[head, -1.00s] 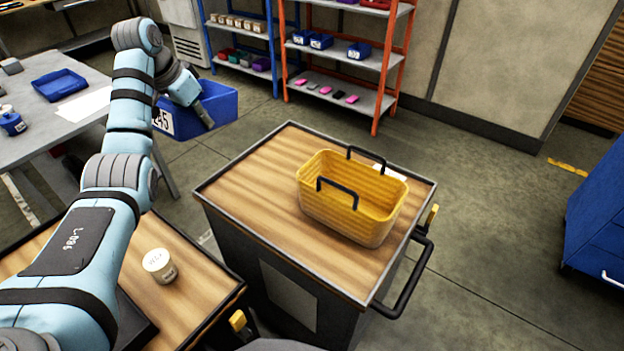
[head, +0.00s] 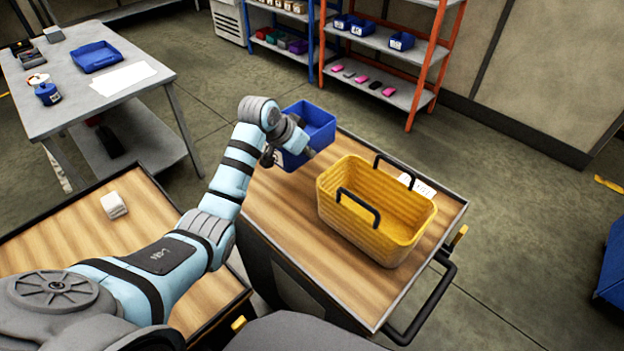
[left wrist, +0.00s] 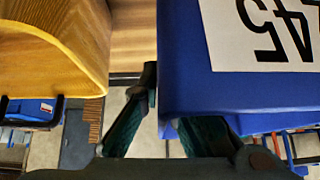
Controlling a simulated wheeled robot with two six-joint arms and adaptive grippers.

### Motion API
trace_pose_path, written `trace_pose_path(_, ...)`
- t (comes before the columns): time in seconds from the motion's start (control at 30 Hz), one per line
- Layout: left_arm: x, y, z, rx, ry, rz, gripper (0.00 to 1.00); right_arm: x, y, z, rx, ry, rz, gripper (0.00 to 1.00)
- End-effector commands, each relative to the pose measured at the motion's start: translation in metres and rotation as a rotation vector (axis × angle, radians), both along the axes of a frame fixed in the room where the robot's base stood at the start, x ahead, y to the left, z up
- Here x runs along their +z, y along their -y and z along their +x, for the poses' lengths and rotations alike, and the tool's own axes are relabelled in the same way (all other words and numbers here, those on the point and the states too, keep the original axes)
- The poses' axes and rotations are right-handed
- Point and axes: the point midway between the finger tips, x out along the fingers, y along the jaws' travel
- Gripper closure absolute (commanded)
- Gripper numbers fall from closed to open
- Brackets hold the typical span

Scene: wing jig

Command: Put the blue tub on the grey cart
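The blue tub (head: 318,120), with a white number label, is at the far left corner of the grey cart (head: 262,222). It also fills the upper right of the left wrist view (left wrist: 185,60). My left gripper (head: 303,150) is shut on the tub's near wall; in the left wrist view one finger lies outside the blue wall and the other is partly hidden behind it. The tub looks roughly upright. I cannot tell whether its base touches the cart top. My right gripper is not in view.
A yellow basket (head: 350,220) with black handles stands on the cart's right part, close to the tub. The wooden cart top left of the basket is clear. Another wooden-topped surface (head: 60,235) with a small white object (head: 114,205) is at left. Shelves (head: 385,95) stand behind.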

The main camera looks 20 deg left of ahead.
Motion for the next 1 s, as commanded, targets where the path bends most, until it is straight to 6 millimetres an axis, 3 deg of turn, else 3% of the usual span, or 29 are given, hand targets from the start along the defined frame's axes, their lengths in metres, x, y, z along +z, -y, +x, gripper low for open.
trace_pose_path(0.03, -0.020, 0.000, 0.001, 0.000, -0.004, 0.000, 1.00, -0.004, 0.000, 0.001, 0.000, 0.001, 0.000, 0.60)
trace_pose_path(0.1, -0.038, -0.002, 0.002, 0.003, -0.003, 0.000, 1.00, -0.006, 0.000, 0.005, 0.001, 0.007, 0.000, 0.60)
trace_pose_path(0.3, -0.070, -0.002, 0.003, 0.003, -0.003, 0.000, 1.00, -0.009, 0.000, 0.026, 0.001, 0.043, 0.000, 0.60)
trace_pose_path(0.43, -0.094, -0.002, 0.003, 0.002, -0.002, 0.000, 1.00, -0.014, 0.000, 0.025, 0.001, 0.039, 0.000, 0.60)
trace_pose_path(0.6, -0.095, -0.002, 0.004, 0.002, 0.000, 0.001, 1.00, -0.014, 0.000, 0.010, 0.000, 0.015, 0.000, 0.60)
trace_pose_path(0.77, -0.097, -0.002, 0.004, 0.002, 0.000, 0.001, 1.00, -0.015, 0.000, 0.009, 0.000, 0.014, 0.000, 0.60)
trace_pose_path(0.9, -0.098, -0.002, 0.003, 0.002, -0.002, 0.002, 0.77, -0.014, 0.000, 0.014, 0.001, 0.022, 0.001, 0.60)
trace_pose_path(1.0, -0.098, -0.002, 0.003, 0.003, -0.003, 0.001, 0.75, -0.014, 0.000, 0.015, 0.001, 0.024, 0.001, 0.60)
